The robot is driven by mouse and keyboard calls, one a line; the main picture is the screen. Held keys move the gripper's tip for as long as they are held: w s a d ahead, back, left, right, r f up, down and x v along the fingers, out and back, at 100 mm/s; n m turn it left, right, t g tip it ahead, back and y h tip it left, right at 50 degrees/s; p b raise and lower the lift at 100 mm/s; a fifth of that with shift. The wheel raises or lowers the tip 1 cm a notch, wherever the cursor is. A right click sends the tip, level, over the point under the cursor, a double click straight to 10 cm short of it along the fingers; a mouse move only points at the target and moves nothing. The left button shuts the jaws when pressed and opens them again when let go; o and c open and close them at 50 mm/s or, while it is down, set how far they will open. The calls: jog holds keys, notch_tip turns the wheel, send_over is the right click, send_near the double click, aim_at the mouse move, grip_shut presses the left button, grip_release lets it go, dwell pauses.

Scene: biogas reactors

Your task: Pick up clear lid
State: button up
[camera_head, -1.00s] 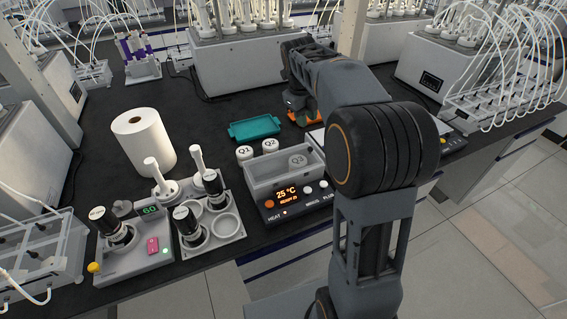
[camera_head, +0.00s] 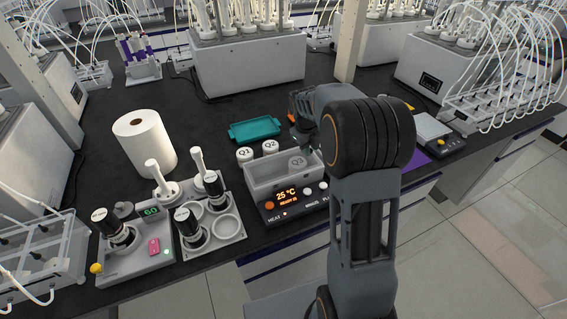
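I cannot make out a clear lid for certain in this view. The grey water bath (camera_head: 262,182) has an orange display reading 25 °C, and a white-capped vessel marked Q3 (camera_head: 297,162) stands inside it. Two more white-capped vessels, Q2 (camera_head: 245,154) and Q1 (camera_head: 270,146), stand behind the bath. My gripper (camera_head: 304,146) is at the back right of the bath, low over its rear edge. It is small and partly hidden by my arm, so its opening and anything in it cannot be told. My arm also covers the bath's right side.
A teal tray (camera_head: 254,129) lies behind the bath. A paper roll (camera_head: 143,143) and a rack with black-capped bottles (camera_head: 208,228) stand to the left. A balance (camera_head: 433,130) and a purple mat (camera_head: 414,163) lie right of my arm. Dark bench is free left of the tray.

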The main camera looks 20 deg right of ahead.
jog(key=shift+d+f, duration=0.1)
jog(key=shift+f, duration=0.5)
grip_shut()
